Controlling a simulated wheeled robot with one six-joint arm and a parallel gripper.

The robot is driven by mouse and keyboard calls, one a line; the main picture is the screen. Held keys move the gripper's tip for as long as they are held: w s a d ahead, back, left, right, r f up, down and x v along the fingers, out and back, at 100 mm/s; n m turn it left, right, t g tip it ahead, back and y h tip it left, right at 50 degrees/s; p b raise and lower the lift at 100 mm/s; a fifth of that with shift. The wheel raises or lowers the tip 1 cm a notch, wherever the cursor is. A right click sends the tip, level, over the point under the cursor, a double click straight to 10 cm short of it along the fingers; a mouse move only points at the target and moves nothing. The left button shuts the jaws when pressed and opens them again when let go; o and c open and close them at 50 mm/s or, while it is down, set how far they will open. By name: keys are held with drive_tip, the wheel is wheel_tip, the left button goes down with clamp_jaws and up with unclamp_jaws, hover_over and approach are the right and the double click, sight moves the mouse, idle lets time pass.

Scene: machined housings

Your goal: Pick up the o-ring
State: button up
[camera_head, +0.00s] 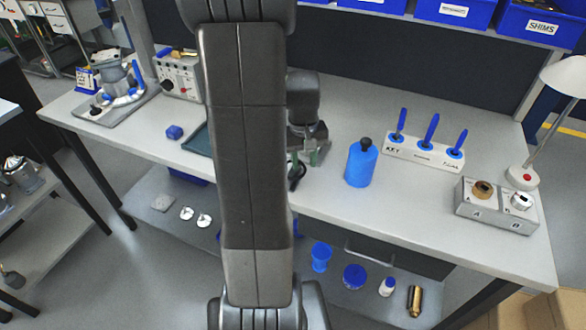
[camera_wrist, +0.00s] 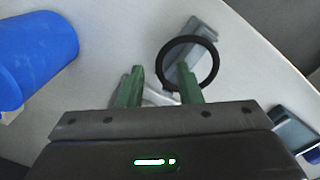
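The o-ring (camera_wrist: 213,72) is a black ring in the wrist view, just beyond my gripper (camera_wrist: 158,76). My green fingers are spread apart, with nothing visibly held between them. The right fingertip overlaps the ring's lower left side in the picture; I cannot tell whether it touches. A grey metal piece (camera_wrist: 203,30) shows behind and through the ring. In the head view, the o-ring (camera_head: 297,175) shows as a dark curve near the table's front edge, just left of my gripper (camera_head: 314,156). My arm hides part of that area.
A blue bottle (camera_head: 361,165) stands close to the right of my gripper. Behind it is a white rack (camera_head: 420,153) with blue-handled tools. A grey block (camera_head: 496,207) marked A and B stands at the right. A dark tray (camera_head: 199,140) is partly hidden by my arm.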

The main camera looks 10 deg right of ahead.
drive_tip(key=shift+c, duration=0.4)
clamp_jaws()
